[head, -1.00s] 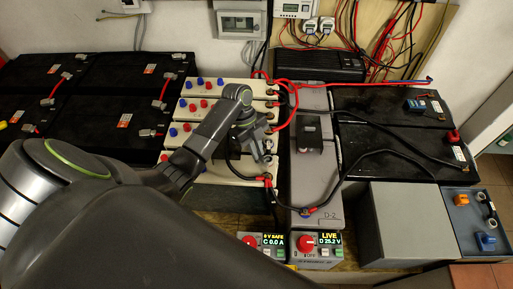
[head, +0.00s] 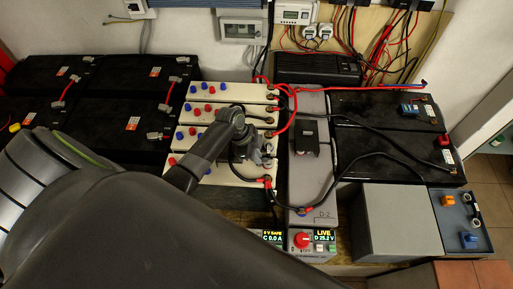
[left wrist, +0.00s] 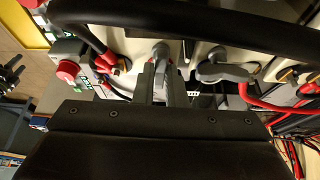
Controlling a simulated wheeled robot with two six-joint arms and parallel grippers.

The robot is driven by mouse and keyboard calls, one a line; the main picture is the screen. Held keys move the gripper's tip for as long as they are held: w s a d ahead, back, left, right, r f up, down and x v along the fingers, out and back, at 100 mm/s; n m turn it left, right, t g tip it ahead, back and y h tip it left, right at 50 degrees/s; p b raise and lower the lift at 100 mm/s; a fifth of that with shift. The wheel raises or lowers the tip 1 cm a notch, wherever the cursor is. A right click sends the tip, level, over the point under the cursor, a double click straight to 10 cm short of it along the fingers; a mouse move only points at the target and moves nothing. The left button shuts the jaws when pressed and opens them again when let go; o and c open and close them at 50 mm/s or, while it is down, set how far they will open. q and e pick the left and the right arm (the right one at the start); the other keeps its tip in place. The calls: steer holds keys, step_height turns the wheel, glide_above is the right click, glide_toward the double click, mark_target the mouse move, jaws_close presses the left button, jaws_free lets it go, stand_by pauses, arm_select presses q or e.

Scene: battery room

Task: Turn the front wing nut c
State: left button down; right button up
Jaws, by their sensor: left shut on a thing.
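My left gripper (head: 262,155) is at the right end of the cream battery bank (head: 228,172), near its front. In the left wrist view its two fingers (left wrist: 160,84) point at the bank and are shut on a small grey metal piece (left wrist: 160,52), which I take to be front wing nut c. The fingers hide most of it. A second grey fitting (left wrist: 218,70) with a black cable sits to its right, apart from the fingers. My right gripper is in neither view.
The grey D-2 unit (head: 311,175) stands just right of the bank, with black and red cables looping near the gripper. The display of C (head: 272,238) reads safe and 0.0 A. The display of D (head: 324,241) reads LIVE, 25.2 V. Black batteries (head: 95,100) lie left.

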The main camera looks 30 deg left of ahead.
arm_select(q)
steer(key=shift+n, duration=0.4)
steer(key=c, duration=1.5)
jaws_free()
steer(key=shift+r, duration=0.1)
steer(key=shift+s+b+v, duration=0.2)
steer(key=shift+b+v, duration=0.4)
steer(key=shift+v, duration=8.05)
